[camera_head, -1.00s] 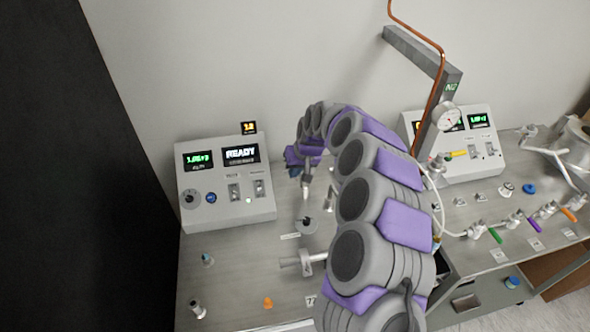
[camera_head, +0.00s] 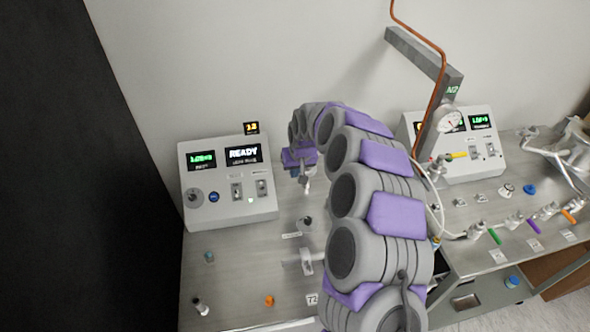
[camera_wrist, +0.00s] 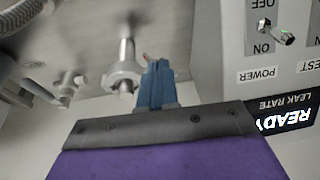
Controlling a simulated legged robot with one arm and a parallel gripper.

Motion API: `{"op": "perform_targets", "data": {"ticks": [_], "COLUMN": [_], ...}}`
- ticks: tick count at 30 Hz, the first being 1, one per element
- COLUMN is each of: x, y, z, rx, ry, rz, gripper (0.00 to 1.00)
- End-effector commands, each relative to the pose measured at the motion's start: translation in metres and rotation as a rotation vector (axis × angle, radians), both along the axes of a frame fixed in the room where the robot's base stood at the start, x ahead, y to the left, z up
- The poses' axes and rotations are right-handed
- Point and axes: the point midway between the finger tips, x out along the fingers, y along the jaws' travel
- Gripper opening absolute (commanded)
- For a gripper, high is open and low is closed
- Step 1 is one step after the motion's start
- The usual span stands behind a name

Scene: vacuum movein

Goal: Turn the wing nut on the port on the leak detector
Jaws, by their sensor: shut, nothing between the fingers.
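The leak detector (camera_head: 228,200) is the grey sloped box at the left with a READY screen. Its upside-down panel also shows at the right of the wrist view (camera_wrist: 245,45). A metal port with a ring-shaped clamp (camera_wrist: 123,76) stands on the bench top in the wrist view; I cannot make out the wing nut clearly. My gripper (camera_wrist: 156,70) has blue fingers, shut and empty, just beside the clamp; I cannot tell whether they touch it. In the head view, my gripper is mostly hidden at the end of my curved arm, right of the leak detector.
A second control box (camera_head: 455,140) and a copper pipe (camera_head: 438,85) on a grey post stand at the right. Small fittings, including an orange one (camera_head: 269,300), lie at the bench front. Bare bench (camera_head: 235,260) lies before the leak detector.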

Motion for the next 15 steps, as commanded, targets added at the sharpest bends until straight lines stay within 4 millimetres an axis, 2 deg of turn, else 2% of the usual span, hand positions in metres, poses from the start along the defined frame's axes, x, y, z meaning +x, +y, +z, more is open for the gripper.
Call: {"op": "perform_targets", "data": {"ticks": [15], "x": [-0.0011], "y": [0.0038], "z": [-0.0011], "rx": [-0.093], "ry": [-0.025], "rz": [0.001], "gripper": [0.00]}}
